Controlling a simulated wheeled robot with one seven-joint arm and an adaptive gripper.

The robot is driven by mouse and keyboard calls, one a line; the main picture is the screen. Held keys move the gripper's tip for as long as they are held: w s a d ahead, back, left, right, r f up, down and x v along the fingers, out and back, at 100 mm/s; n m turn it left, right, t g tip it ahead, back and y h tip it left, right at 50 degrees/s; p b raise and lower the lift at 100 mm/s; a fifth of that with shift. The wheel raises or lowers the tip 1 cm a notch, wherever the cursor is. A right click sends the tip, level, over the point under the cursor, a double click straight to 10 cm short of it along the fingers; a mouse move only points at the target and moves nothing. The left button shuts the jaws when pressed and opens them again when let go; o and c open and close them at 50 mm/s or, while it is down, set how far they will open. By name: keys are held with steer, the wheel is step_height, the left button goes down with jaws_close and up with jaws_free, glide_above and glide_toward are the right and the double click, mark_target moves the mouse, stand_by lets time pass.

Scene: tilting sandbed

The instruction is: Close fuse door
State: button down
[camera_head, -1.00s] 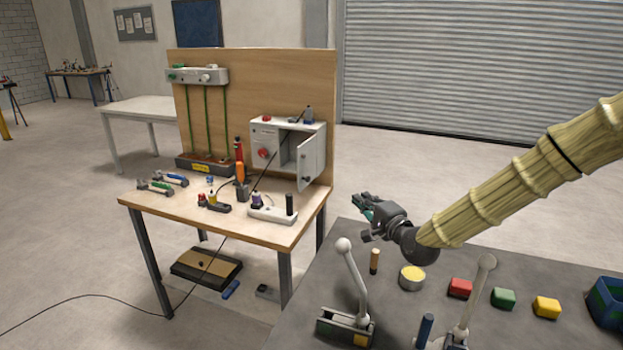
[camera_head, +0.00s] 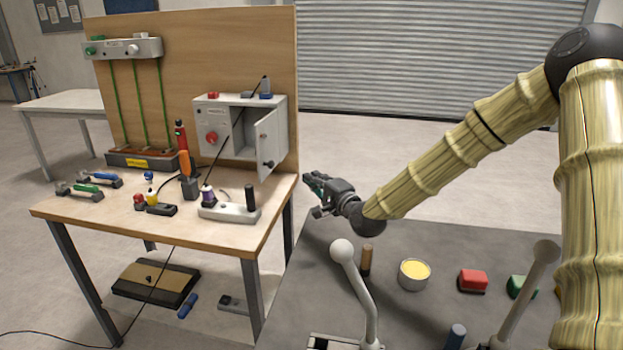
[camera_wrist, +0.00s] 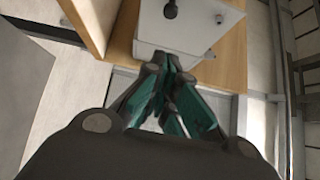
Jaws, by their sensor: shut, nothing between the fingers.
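The fuse door (camera_head: 267,143) is a light grey panel with a dark knob, hinged on the right of the grey fuse box (camera_head: 213,129). It stands open, swung out toward the front, and the box's inside shows to its left. My gripper (camera_head: 309,182) is shut and empty, to the right of the door and a little lower, apart from it in the head view. In the wrist view my gripper (camera_wrist: 165,75) has its teal-lined fingers together, with a pale panel and a dark knob (camera_wrist: 170,11) beyond them.
A grey table (camera_head: 310,265) with levers, a yellow-topped tin (camera_head: 414,274) and coloured blocks lies below my arm. Floor shows between the tables.

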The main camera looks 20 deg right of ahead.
steer(key=w+a+p, duration=0.2)
steer(key=w+a, duration=0.3)
steer(key=w, duration=0.4)
steer(key=shift+w+a, duration=0.15)
steer(key=shift+w, duration=0.25)
steer(key=shift+a+r, duration=0.1)
